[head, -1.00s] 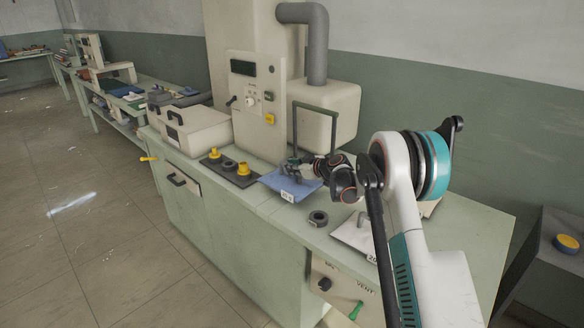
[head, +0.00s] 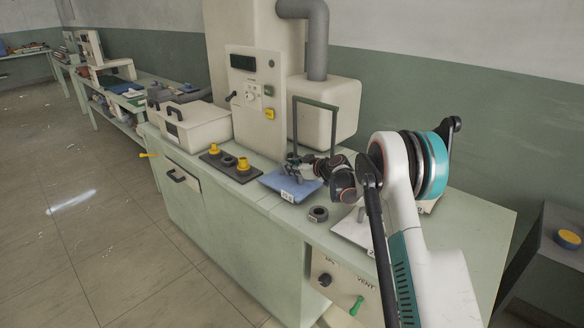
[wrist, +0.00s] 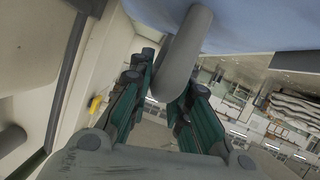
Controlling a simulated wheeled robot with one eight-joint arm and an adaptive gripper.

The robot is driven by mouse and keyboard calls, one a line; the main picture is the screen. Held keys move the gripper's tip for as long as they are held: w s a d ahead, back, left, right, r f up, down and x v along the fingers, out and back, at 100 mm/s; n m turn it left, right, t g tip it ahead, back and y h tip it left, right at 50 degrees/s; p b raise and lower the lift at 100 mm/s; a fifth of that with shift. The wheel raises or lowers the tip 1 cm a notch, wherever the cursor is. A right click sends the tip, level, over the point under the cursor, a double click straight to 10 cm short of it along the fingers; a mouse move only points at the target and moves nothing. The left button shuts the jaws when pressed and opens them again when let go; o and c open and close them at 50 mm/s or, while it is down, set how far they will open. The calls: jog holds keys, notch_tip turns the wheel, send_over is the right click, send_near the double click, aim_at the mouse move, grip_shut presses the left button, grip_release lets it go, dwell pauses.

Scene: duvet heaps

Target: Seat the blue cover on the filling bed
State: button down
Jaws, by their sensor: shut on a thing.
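The blue cover (head: 289,186) is a flat blue plate with a white label on its front edge. It is at the front of the bench, below a grey upright frame. My gripper (head: 304,167) is at the cover's far side in the head view. In the wrist view my gripper (wrist: 160,100) has its green-padded fingers on both sides of a thick grey handle (wrist: 184,55), shut on it. The blue underside or face of the cover (wrist: 260,22) fills the top right there. I cannot tell which surface is the filling bed, or whether the cover touches the bench.
A grey ring (head: 318,214) and a pale plate (head: 350,232) lie right of the cover. A dark plate with yellow knobs (head: 243,165) lies to its left. The grey frame (head: 294,125) and the cream machine (head: 256,105) stand behind. The front bench edge is close.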

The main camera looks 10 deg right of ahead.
jog(key=shift+f+b, duration=0.4)
jog(key=shift+f, duration=0.3)
jog(key=c, duration=1.4)
grip_release()
jog(key=v, duration=1.2)
